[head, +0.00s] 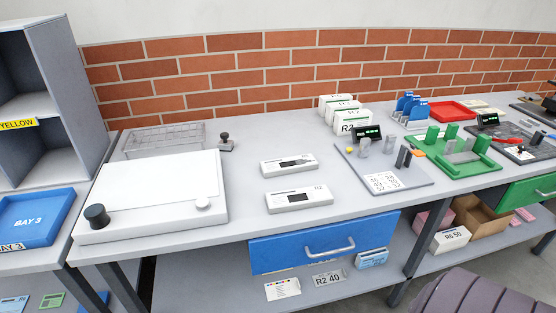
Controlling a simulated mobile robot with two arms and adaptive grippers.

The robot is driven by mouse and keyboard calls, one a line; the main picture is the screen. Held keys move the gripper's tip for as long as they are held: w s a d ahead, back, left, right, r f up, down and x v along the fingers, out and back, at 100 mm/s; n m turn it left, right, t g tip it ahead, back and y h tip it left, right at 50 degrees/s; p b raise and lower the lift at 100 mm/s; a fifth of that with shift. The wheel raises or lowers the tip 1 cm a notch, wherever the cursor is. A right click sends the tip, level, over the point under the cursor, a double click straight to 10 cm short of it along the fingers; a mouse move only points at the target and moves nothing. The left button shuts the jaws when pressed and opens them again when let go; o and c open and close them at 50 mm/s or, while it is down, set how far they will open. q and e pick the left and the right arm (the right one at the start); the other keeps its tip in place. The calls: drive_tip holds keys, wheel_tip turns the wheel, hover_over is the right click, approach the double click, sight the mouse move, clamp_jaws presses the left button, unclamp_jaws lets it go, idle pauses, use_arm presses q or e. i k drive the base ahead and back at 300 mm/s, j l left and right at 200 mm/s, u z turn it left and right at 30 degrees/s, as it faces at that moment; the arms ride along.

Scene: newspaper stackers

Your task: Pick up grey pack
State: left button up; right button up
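A grey pack marked "R2 40" (330,278) lies on the lower shelf below the blue drawer. A white pack with a small coloured label (282,289) lies to its left, and a blue and white pack (371,259) lies to its right. Two pale boxes with dark windows, a rear one (289,165) and a front one (299,199), lie on the table above. Neither of my grippers is in the head view.
A white flat-topped device (155,190) stands on the left of the table. A blue tray marked "BAY 3" (36,218) is farther left. The blue drawer (322,243) is under the table edge. A ribbed dark thing (480,300) fills the lower right corner.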

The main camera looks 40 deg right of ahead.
sight(290, 165)
drive_tip(key=i+l+z, duration=0.1)
drive_tip(key=i+z, duration=0.7)
drive_tip(key=z, duration=0.15)
